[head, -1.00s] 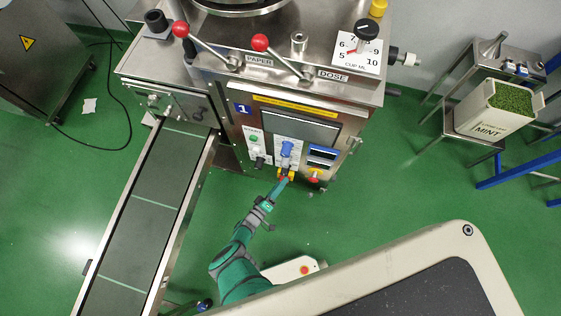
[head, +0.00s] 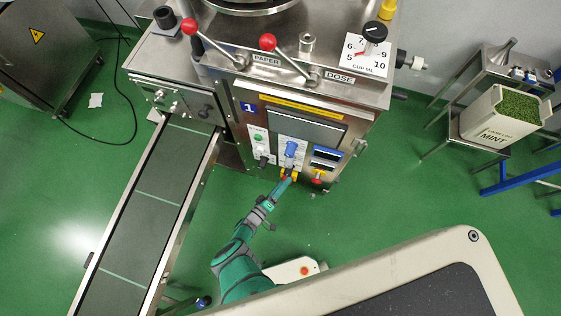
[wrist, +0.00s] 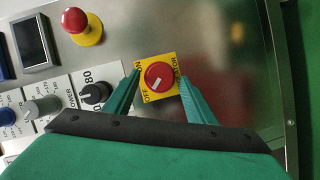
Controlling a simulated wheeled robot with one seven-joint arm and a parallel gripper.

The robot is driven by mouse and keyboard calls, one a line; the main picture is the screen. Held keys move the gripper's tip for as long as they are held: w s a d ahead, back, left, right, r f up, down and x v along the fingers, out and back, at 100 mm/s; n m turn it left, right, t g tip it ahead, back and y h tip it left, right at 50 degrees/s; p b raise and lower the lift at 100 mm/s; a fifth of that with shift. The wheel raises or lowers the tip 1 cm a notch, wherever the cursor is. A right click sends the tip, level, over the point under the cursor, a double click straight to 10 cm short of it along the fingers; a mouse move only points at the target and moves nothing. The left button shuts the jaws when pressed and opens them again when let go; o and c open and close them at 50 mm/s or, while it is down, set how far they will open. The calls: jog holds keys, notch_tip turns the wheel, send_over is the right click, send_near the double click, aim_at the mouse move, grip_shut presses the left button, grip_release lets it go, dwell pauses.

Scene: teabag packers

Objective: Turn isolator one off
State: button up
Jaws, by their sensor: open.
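Isolator one is a red round knob (wrist: 159,76) on a yellow plate with ON, OFF and ISOLATOR lettering, in the middle of the wrist view. Its white mark slants to the lower left, on the side of the OFF lettering; I cannot tell its exact setting. My gripper (wrist: 160,82) is open, one green finger on each side of the knob. I cannot tell whether the fingers touch it. In the head view my gripper (head: 287,178) is at the low front of the machine marked with a blue 1 (head: 249,107), and mostly hides the knob.
A red emergency button (wrist: 75,20) on a yellow base and a black dial (wrist: 95,94) sit near the isolator on the panel. A conveyor (head: 145,213) runs along the left. A steel stand with a mint tub (head: 490,129) is at the right.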

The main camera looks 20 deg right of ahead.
jog(key=v, duration=1)
jog(key=shift+s+a, duration=0.2)
jog(key=shift+a, duration=0.1)
dwell(0.5)
